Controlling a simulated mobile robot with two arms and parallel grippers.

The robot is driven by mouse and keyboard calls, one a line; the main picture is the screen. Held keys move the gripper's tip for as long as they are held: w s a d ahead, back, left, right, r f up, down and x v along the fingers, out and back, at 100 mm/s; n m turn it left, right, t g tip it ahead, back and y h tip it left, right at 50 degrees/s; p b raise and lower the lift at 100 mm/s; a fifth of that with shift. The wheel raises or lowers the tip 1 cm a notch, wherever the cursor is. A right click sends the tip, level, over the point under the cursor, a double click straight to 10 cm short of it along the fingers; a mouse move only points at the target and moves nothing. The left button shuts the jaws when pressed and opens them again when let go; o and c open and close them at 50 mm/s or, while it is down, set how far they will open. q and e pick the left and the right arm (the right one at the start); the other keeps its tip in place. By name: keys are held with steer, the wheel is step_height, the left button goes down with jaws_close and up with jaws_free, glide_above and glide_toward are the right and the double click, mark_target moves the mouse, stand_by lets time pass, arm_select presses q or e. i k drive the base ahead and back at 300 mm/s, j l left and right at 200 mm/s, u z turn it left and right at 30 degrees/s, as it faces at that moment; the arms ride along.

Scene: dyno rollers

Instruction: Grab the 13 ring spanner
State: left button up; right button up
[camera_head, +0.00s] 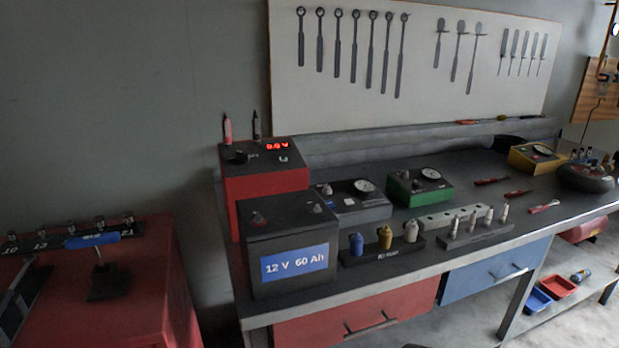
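Several dark, ring-headed spanners (355,46) hang in a row on the left part of the pale wall board (420,100). They differ in length, and no size marks on them are legible, so I cannot tell which is the 13. On the red cabinet (150,285) at the left, a dark rail (72,236) carries small upright pieces with number labels, and 10 and 13 seem readable at its left end. Neither gripper is identifiable in this view.
A dark workbench (470,210) stands below the board. A floor gap separates cabinet and bench.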

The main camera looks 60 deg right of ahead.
mark_target(513, 195)
steer(key=k+z, duration=0.4)
steer(key=k+l+z, duration=0.15)
steer(key=z, duration=0.25)
steer(key=l+z, duration=0.2)
steer(key=z, duration=0.3)
steer(key=i+l+z, duration=0.2)
steer(key=z, duration=0.25)
steer(key=i+l+z, duration=0.1)
steer(key=z, duration=0.4)
steer(key=i+l+z, duration=0.1)
steer(key=z, duration=0.4)
steer(key=i+l, duration=0.1)
steer(key=i, duration=0.55)
steer(key=i+l+z, duration=0.15)
steer(key=i+l, duration=0.15)
steer(key=i+l+z, duration=0.1)
steer(key=i, duration=0.4)
steer(key=l, duration=0.1)
